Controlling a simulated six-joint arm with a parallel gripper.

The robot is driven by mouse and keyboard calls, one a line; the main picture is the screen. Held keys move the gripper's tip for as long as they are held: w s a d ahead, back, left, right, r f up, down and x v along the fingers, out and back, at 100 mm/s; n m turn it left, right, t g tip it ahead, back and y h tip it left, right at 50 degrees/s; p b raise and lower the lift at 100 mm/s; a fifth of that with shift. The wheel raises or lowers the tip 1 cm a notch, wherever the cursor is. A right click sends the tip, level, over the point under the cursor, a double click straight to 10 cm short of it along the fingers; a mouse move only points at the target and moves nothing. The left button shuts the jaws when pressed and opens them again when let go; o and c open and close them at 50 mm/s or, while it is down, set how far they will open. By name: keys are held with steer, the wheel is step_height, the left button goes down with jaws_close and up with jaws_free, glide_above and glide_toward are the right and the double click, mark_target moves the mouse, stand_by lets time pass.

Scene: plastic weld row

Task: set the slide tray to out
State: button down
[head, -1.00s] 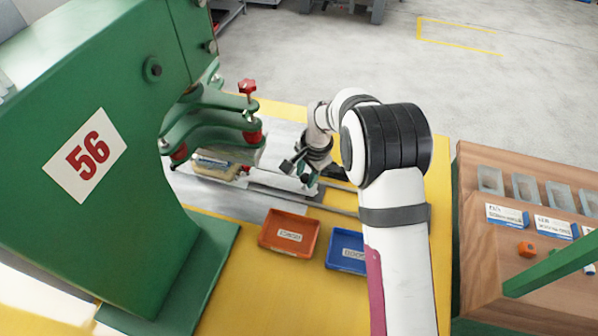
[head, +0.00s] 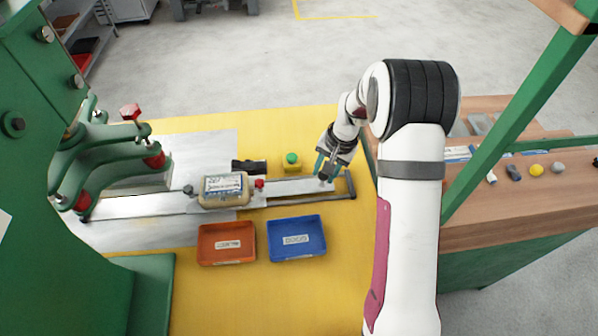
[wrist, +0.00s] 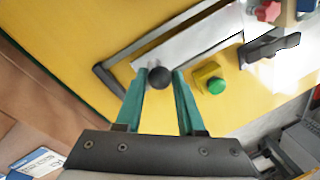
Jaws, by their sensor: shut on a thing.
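The slide tray (head: 292,187) is a flat pale metal strip on dark rails (head: 345,197), lying well to the right of the green press. A beige block (head: 223,203) with a label sits on the tray, clear of the press arms. My gripper (head: 325,172) is at the tray's right end. In the wrist view my gripper (wrist: 161,78) has its green fingers on both sides of a dark round knob (wrist: 160,77) on the end of the tray (wrist: 190,47), shut on it. The knob is mostly hidden by the fingers in the head view.
An orange bin (head: 226,245) and a blue bin (head: 297,239) stand in front of the rails. A yellow box with a green button (head: 291,161) and a black clamp (head: 249,167) are just behind the tray. A wooden bench (head: 510,225) is at right.

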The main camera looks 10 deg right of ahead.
steer(key=shift+d, duration=2.1)
steer(key=c, duration=0.5)
jaws_free()
steer(key=r, duration=0.5)
steer(key=s+d+r, duration=0.1)
steer(key=r, duration=0.4)
steer(key=d+r, duration=0.1)
steer(key=r, duration=0.4)
steer(key=shift+s+d+r, duration=0.1)
steer(key=shift+s+r, duration=0.15)
steer(key=shift+s, duration=0.1)
